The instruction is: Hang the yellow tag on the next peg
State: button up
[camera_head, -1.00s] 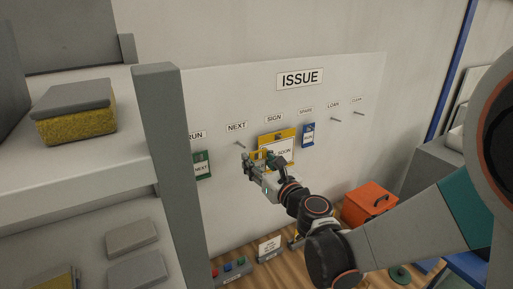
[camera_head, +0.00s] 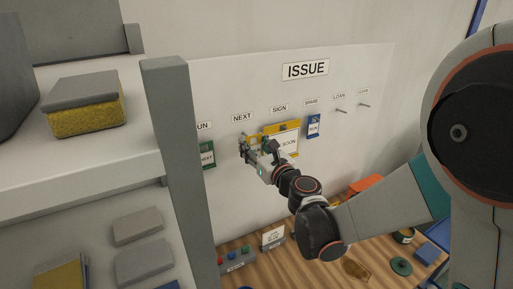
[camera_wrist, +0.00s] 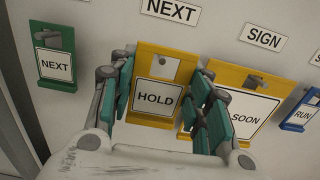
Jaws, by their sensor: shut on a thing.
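The yellow tag (camera_wrist: 143,121) reading HOLD is between the fingers of my gripper (camera_wrist: 163,76) in the wrist view. My gripper is shut on it, one finger at each side edge. The tag is upright against the white board, below the NEXT label (camera_wrist: 170,10). A grey shape, perhaps the peg (camera_wrist: 166,68), shows at the tag's hole; I cannot tell whether it passes through. In the head view my gripper (camera_head: 254,149) is just below the NEXT label (camera_head: 242,118), and it mostly hides the tag and the peg.
A larger yellow SOON tag (camera_wrist: 250,104) hangs close on the right, under SIGN, near my right finger. A green tag (camera_wrist: 56,65) hangs to the left, a blue tag (camera_head: 313,126) farther right. Two bare pegs show under LOAN (camera_head: 341,110) and beyond. A grey shelf post (camera_head: 180,170) stands left.

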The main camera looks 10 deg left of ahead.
jog(key=shift+p+x, duration=0.35)
jog(key=shift+x, duration=1.5)
jog(key=shift+w+a+f+b, duration=0.45)
jog(key=shift+w+f+b, duration=0.1)
jog(key=shift+b, duration=0.25)
jog(key=o, duration=0.7)
jog(key=shift+c, duration=0.2)
jog(key=shift+o, duration=1.2)
jog(key=shift+w+a+f, duration=0.1)
